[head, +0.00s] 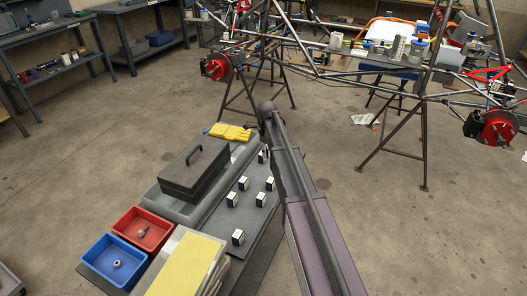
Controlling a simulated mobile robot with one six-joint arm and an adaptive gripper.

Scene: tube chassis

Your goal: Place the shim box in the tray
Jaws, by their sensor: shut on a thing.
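Several small shim boxes, white with black sides, stand apart on the grey top of the cart. One box (238,237) is nearest the front, with another (232,199) behind it. A third (270,184) is close to my arm, and one farther back is partly covered by the arm. A shallow grey tray (151,196) lies on the left of the cart top, with a black toolbox (194,171) in it. My arm crosses the right side of the cart. My gripper cannot be made out; the arm hides it and anything in it.
A red bin (141,230) and a blue bin (115,261) with small metal parts stand at the front left. A yellow-topped stack (186,266) is beside them. Yellow gloves (230,132) lie at the back. A tube chassis (330,62) on stands is beyond, with open floor between.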

